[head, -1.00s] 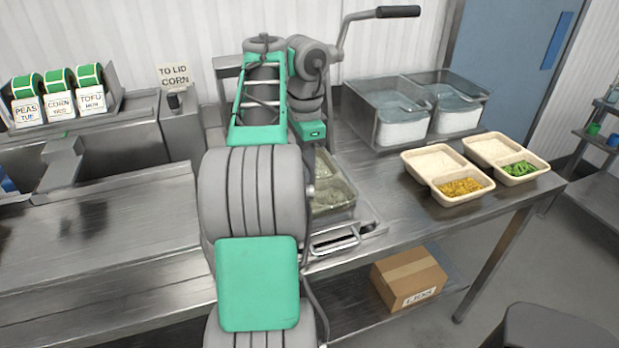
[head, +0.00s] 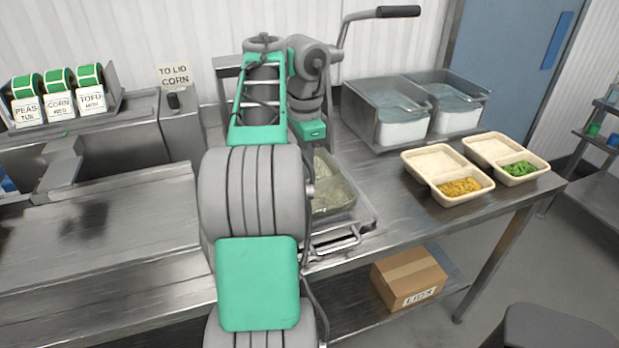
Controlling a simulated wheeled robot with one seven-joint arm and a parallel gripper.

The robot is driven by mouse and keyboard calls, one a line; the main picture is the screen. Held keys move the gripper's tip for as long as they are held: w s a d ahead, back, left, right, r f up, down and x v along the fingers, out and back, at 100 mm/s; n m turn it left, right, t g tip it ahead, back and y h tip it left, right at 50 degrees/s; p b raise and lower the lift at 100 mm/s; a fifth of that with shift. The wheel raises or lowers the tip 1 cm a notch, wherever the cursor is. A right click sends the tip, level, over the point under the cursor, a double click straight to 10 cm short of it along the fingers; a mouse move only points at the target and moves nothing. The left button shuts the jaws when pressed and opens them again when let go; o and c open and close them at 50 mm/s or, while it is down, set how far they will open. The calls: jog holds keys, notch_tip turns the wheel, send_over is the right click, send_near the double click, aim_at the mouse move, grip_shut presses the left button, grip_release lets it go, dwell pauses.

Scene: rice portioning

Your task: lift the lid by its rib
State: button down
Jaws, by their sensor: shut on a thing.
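The clear, greyish lid (head: 338,192) shows in the head view just right of my arm, over a metal tray (head: 362,234) on the steel table. Its left part is hidden behind my arm, and its rib cannot be made out. My gripper (head: 312,134) is at the lid's far side, with its green housing in sight. The fingertips are hidden behind my arm. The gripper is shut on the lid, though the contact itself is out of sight.
Two clear bins (head: 388,118) with white contents stand behind on the right. A tray with corn (head: 443,165) and one with green beans (head: 505,155) sit at the table's right end. A LIDS box (head: 408,276) is below. A crank handle (head: 385,13) rises behind my gripper.

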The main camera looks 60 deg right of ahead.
jog(key=shift+r+p, duration=2.3)
jog(key=shift+r, duration=0.05)
